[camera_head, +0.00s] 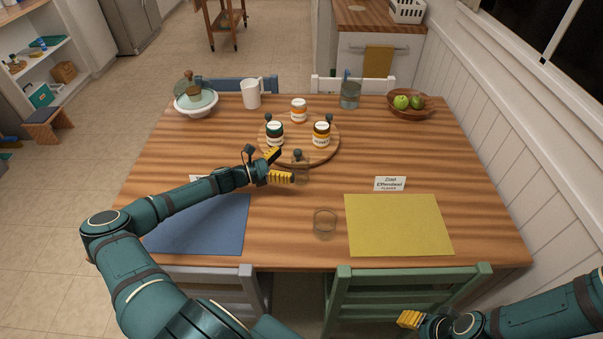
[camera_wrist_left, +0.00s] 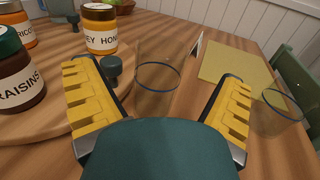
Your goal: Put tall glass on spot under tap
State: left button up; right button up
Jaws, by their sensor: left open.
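A clear tall glass (camera_head: 303,173) stands upright on the wooden table, just in front of the round board. In the left wrist view the tall glass (camera_wrist_left: 157,75) shows between and just beyond my fingers. My left gripper (camera_head: 284,167) is open, with its yellow fingers pointing at this glass from the left; it also shows in the left wrist view (camera_wrist_left: 156,105). Whether a finger touches the glass, I cannot tell. My right gripper (camera_head: 410,319) is at the lower right, away from the table top; its opening is not clear. I cannot make out a tap for certain.
Another clear glass (camera_head: 325,225) stands near the front edge, between a blue mat (camera_head: 215,230) and a yellow mat (camera_head: 398,225). The round board (camera_head: 262,148) carries several jars and knobs. A name card (camera_head: 390,184), fruit bowl (camera_head: 410,106), bluish glass vessel (camera_head: 350,96) and white pitcher (camera_head: 251,93) stand around.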

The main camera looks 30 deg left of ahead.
pick_arm(q)
jog(key=x, duration=0.2)
jog(key=r+x, duration=0.1)
jog(key=x, duration=0.2)
jog(key=shift+s, duration=0.1)
jog(key=c, duration=1.4)
